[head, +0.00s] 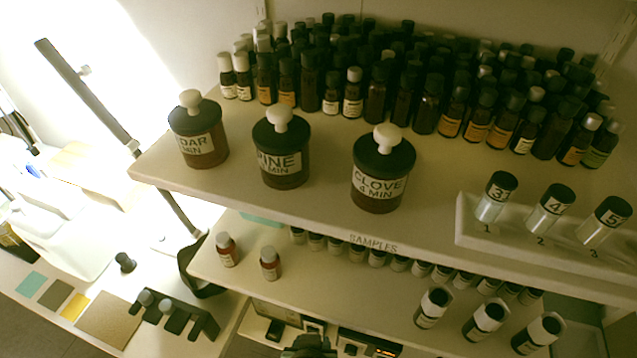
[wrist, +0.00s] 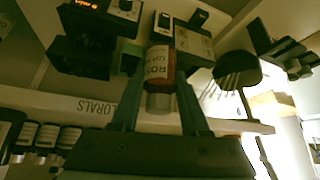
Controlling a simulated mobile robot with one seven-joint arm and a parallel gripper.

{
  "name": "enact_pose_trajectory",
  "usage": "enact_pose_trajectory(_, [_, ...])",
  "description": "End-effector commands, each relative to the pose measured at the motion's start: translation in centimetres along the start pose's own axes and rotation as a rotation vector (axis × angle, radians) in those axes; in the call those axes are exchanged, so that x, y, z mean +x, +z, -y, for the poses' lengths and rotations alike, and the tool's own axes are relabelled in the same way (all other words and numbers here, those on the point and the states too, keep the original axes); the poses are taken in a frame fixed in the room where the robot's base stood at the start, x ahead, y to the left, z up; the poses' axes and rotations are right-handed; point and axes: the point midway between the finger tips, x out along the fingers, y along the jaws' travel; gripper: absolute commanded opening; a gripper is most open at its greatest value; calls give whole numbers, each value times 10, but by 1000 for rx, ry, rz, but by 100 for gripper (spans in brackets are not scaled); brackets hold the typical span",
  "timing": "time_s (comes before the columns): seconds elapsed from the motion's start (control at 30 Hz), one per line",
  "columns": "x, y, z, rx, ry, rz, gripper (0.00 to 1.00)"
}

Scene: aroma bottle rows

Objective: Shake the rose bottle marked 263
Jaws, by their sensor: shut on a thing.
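In the wrist view, my gripper (wrist: 158,88) is shut on a small bottle (wrist: 159,65), one finger on each side. The bottle has a reddish-brown body and a grey-white cap. Its label begins with "ROS"; I cannot read a number on it. The cap points toward the bottom of the picture, toward the palm. In the head view the held bottle does not show. Two small reddish-brown bottles stand on the lower shelf, one at the left (head: 228,250) and one beside it (head: 269,264). Their labels are too small to read.
Devices (wrist: 92,15) lie beyond the held bottle. The upper shelf (head: 330,225) carries crowded bottles and jars (head: 383,180). A dark rack (head: 172,315) stands on the bench.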

Motion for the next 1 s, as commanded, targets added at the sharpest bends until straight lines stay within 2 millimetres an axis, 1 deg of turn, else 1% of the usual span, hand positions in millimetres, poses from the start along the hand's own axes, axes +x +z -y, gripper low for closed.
enact_pose_trajectory(0.03, [1,1,-6,-10,-6,0,0])
enact_pose_trajectory(0.1, [0,0,-9,-24,-15,1,0])
enact_pose_trajectory(0.23, [-6,-4,-12,-34,-21,1,0])
enact_pose_trajectory(0.8, [-51,-33,-11,-35,-21,2,0])
enact_pose_trajectory(1.0, [-50,-32,-11,-35,-21,3,0])
